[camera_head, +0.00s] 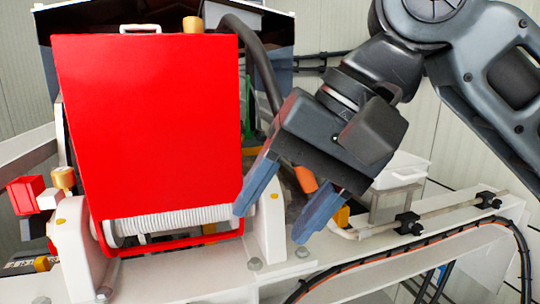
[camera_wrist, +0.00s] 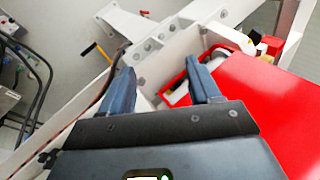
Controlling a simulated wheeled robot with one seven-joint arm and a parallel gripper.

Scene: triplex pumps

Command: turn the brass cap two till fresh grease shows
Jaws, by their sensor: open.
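Two brass caps show in the head view. One brass cap (camera_head: 193,25) stands at the top edge of the red cover, towards its right corner. Another brass cap (camera_head: 63,178) stands at the left, above a white bearing block and beside a small red box. I cannot tell which is cap two, and no grease can be made out. My gripper (camera_head: 272,226) is open and empty, with its blue fingers pointing down in front of the pump's lower right side, apart from both caps. Its fingers also show in the wrist view (camera_wrist: 160,68), over the white frame.
The large red cover (camera_head: 145,125) fills the middle left. A ribbed roller (camera_head: 175,221) lies under it between white blocks. A dark hose (camera_head: 262,62) curves behind my gripper. A white tray (camera_head: 403,168) and a clamped rail (camera_head: 445,210) are at the right.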

